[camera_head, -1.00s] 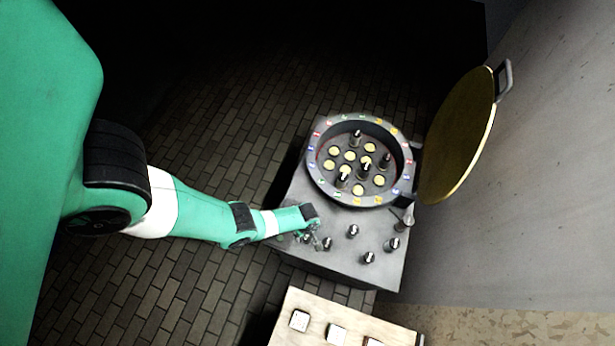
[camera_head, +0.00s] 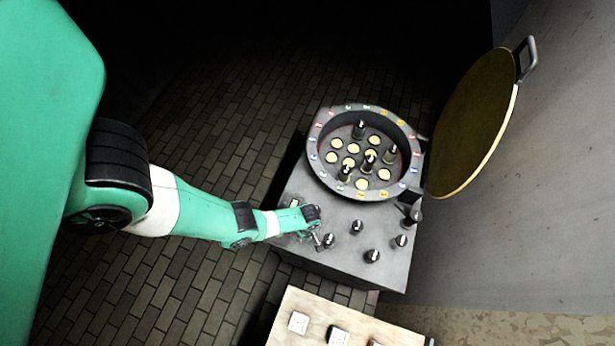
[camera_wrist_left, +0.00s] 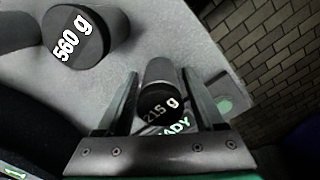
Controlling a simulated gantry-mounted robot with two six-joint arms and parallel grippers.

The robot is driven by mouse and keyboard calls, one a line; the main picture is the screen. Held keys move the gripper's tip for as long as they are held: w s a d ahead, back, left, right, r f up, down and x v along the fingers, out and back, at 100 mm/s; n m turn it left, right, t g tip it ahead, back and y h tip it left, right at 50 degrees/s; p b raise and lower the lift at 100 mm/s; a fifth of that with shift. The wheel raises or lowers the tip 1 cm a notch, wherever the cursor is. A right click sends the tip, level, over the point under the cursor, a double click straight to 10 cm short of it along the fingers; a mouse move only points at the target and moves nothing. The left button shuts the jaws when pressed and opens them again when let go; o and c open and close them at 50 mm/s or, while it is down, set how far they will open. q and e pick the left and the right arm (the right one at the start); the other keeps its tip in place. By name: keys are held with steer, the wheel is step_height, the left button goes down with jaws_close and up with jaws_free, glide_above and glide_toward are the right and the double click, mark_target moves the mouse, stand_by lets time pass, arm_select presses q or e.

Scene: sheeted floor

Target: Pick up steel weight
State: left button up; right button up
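Several dark cylindrical steel weights with pale labels stand on the grey metal block. My left gripper (camera_head: 316,240) is low over the block's front left part. In the left wrist view its two fingers (camera_wrist_left: 163,98) are apart, one on each side of a weight marked "215 g" (camera_wrist_left: 160,92). A gap shows between the left finger and that weight; the right finger is close to it, and contact is unclear. A larger weight marked "560 g" (camera_wrist_left: 85,38) stands to the left. Other weights stand to the right of the gripper, such as one near it (camera_head: 357,227). My right gripper is not in view.
A round basin (camera_head: 312,165) with yellow discs and several upright weights sits at the block's back. Its gold lid (camera_head: 470,125) stands open at the right. A pale board (camera_head: 310,310) with square pieces lies in front. Brick floor (camera_head: 215,130) is clear at left.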

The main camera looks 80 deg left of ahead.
arm_select(q)
jaws_close()
steer(key=shift+r, duration=0.15)
steer(key=shift+r+p, duration=0.25)
steer(key=shift+p, duration=0.15)
steer(key=r+p, duration=0.4)
steer(key=shift+s+d, duration=0.15)
steer(key=shift+s, duration=0.1)
steer(key=s+d+r+p, duration=0.6)
steer(key=s+r+p, duration=0.2)
steer(key=s, duration=0.3)
steer(key=shift+s+d+r, duration=0.15)
steer(key=shift+s+d, duration=0.15)
steer(key=shift+s, duration=0.05)
